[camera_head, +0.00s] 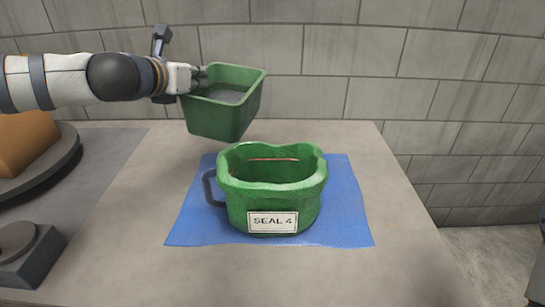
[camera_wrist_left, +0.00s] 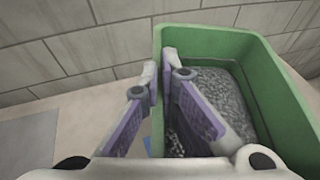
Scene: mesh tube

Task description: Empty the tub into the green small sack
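The green tub (camera_head: 222,118) is behind and to the upper left of the sack, apart from it and slightly tilted. It holds grey granular material, which also shows inside the tub (camera_wrist_left: 290,110) in the left wrist view. My left gripper (camera_head: 198,78) is shut on the tub's left wall, with one finger inside and one outside; the left wrist view shows its fingers (camera_wrist_left: 160,105) close up. The green small sack (camera_head: 234,205) stands upright and open, with a "SEAL 4" label in front and a dark handle at its left. A thin reddish line shows inside; its floor is hidden. My right gripper is out of view.
The sack stands on a blue mat (camera_head: 345,215) on a grey table (camera_head: 120,265). At the left are a dark round platter (camera_head: 52,165) with an orange-brown block (camera_head: 22,140) and a dark device with a knob (camera_head: 28,250). A block wall (camera_head: 360,80) rises behind. The table right of the mat is clear.

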